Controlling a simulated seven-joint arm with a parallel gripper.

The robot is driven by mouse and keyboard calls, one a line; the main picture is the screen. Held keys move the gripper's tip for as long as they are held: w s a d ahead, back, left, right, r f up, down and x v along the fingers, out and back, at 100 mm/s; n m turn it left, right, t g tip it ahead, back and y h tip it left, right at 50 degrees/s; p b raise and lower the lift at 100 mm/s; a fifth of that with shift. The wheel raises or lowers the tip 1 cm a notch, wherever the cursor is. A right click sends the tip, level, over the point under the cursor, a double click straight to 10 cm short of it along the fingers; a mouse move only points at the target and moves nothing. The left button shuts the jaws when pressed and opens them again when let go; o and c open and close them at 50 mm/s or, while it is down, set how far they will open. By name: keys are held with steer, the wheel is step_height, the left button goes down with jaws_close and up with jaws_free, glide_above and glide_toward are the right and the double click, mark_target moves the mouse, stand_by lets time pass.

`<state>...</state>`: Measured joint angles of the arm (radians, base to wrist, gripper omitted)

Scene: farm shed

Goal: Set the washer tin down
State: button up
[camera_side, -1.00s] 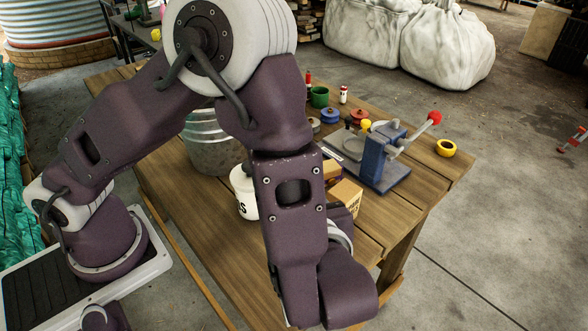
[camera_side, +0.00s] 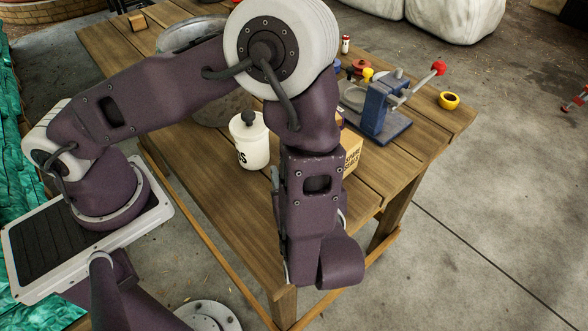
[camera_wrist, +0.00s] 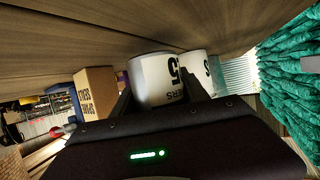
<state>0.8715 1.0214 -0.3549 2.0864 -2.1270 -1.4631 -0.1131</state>
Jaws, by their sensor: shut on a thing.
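In the wrist view, where the tabletop runs along the top of the picture, the washer tin (camera_wrist: 155,80) is white with black lettering, partly covered. My gripper (camera_wrist: 159,88) is shut on it, a dark finger on each side. The tin's end is close to the boards; I cannot tell whether it touches them. In the side view my own arm hides the gripper and the held tin. A second white tin (camera_wrist: 205,68) is just beyond it. A white canister with a black knob (camera_side: 252,145) stands upright on the table in the side view.
A cardboard box (camera_side: 352,155) is behind my forearm and also shows in the wrist view (camera_wrist: 94,92).

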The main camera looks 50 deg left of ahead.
steer(key=shift+f, duration=0.65)
steer(key=o, duration=1.6)
steer(key=shift+c, duration=0.2)
